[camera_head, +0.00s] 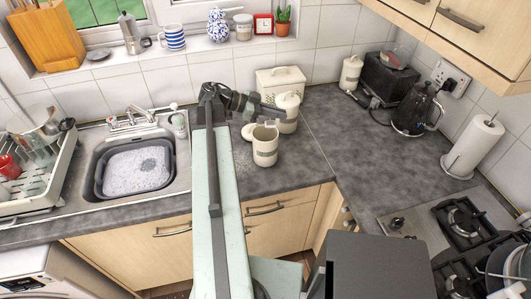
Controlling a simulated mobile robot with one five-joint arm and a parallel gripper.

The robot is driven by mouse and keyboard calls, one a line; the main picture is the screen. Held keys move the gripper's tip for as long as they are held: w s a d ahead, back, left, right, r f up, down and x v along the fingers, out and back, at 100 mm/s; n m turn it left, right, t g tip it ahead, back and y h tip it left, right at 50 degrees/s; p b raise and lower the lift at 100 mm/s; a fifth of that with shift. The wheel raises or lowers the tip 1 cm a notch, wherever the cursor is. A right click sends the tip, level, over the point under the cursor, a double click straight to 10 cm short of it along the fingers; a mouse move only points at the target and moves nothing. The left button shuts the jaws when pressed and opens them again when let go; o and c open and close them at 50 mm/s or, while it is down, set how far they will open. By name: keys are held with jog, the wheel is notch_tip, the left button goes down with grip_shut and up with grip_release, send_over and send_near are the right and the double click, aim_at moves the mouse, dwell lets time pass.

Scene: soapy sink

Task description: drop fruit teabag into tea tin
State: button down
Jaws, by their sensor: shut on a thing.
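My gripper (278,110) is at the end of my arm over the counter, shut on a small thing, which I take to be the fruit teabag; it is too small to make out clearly. Just below the jaws stands a cream tin (265,150), upright on the counter with its top open. I take it to be the tea tin. The gripper is above and behind its rim, apart from it as far as I can tell. What lies inside the tin is hidden.
A second cream canister (288,112) with a lid stands close behind the gripper, beside a cream bread bin (281,82). The sink with a soapy grey basin (137,170) is at left. A black kettle (415,110) and paper roll (474,146) stand right; the counter between is clear.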

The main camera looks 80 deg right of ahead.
jog(key=shift+r, duration=0.1)
jog(key=c, duration=1.5)
grip_release()
jog(key=p+v, duration=0.3)
jog(key=v, duration=0.4)
jog(key=shift+w+a+r, duration=0.15)
jog(key=shift+w, duration=0.15)
